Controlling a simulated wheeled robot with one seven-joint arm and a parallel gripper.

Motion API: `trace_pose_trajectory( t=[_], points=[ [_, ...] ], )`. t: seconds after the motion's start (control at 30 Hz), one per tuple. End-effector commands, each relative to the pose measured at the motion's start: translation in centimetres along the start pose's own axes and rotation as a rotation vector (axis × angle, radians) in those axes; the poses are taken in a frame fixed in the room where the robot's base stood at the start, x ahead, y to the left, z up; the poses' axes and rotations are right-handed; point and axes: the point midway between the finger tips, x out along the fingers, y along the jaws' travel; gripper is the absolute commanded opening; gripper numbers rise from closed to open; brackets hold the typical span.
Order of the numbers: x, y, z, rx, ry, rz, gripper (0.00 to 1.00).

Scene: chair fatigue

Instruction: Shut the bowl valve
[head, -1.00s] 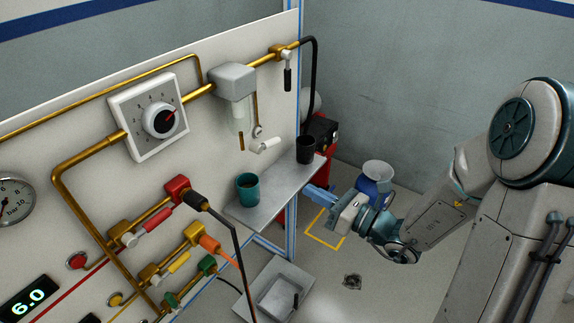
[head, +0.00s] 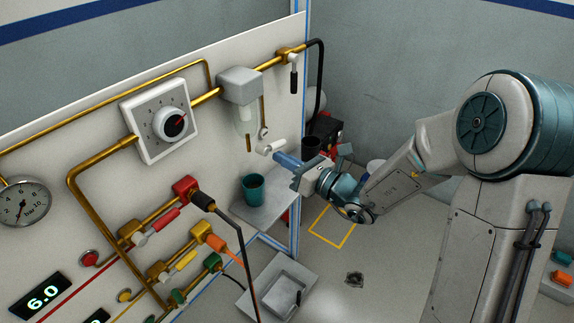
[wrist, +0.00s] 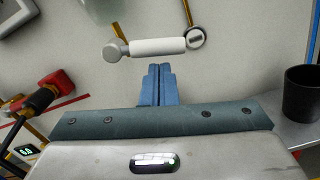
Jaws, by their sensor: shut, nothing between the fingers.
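The bowl valve has a white bar handle (head: 271,147) on the panel, just below the clear bowl (head: 246,121) of the grey-topped filter unit (head: 240,86). In the wrist view the handle (wrist: 157,47) lies nearly level, with a round grey hub at its left end. A grey ring (wrist: 196,38) on a brass pipe is at its right end. My gripper (head: 277,156) is shut and empty, its blue fingers pointing at the panel. In the wrist view the fingertips (wrist: 158,70) are just below the handle's middle. I cannot tell whether they touch it.
Red, yellow and green-handled valves sit lower left. A white dial box (head: 160,122) is left of the bowl.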

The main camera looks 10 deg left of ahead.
Motion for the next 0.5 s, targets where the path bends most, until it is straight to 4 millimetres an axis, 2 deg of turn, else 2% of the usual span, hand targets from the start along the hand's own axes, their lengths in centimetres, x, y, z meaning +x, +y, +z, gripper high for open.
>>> trace_pose_trajectory(
  t=[0.3,0.5],
  points=[
    [-0.03,-0.06,-0.02,-0.011,0.000,0.001,0.00],
    [-0.02,-0.52,0.42,-0.169,-0.002,0.008,0.00]
  ],
)
